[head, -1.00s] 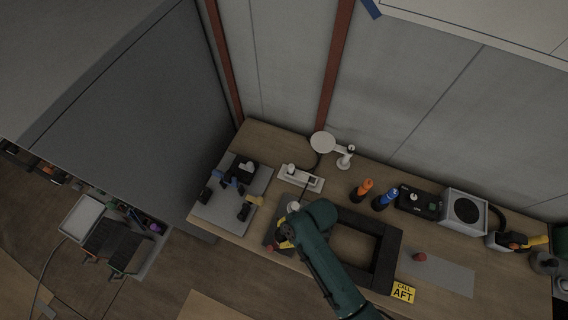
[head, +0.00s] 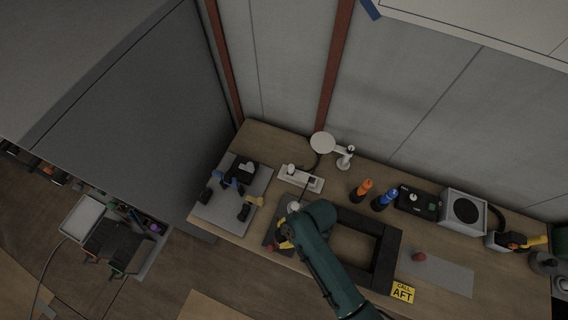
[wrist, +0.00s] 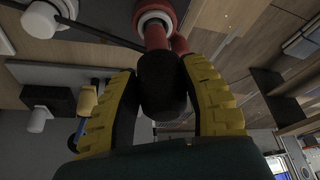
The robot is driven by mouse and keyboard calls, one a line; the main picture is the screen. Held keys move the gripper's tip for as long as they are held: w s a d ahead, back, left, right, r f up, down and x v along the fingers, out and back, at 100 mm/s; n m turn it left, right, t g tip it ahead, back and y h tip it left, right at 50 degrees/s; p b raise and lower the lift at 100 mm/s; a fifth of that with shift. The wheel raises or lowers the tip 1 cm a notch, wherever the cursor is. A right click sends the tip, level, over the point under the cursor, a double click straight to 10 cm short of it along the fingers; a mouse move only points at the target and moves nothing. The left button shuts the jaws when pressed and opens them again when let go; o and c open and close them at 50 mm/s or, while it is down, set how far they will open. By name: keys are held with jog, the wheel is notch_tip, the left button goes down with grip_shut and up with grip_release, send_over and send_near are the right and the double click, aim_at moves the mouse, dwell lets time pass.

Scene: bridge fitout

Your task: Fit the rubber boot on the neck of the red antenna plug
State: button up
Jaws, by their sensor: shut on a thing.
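In the wrist view, my gripper (wrist: 163,105) has its yellow ribbed fingers closed around a dark cylindrical piece, which looks like the rubber boot (wrist: 160,80). Beyond it, in line with it, is the red neck of the antenna plug (wrist: 156,36), with a pale ring and red rim at the top of the picture. The dark piece meets or overlaps the red neck; how far it is seated cannot be told. In the head view, my gripper (head: 283,242) is low over a dark plate at the bench's front, mostly hidden by my arm, with a bit of red beside it.
A black rectangular frame (head: 386,255) stands right of my gripper. A grey mat (head: 450,277) bears a small red piece (head: 420,257). A white power strip (head: 301,179), orange bottle (head: 362,189) and blue bottle (head: 385,200) stand behind. A grey board (head: 222,212) with clamps lies left.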

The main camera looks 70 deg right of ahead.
aim_at(284, 237)
jog(key=shift+f, duration=0.1)
jog(key=shift+f+b, duration=1)
jog(key=shift+f, duration=0.3)
jog(key=shift+f, duration=0.1)
jog(key=shift+f+b, duration=0.55)
jog(key=shift+f, duration=0.25)
jog(key=o, duration=1.1)
jog(key=shift+c, duration=0.2)
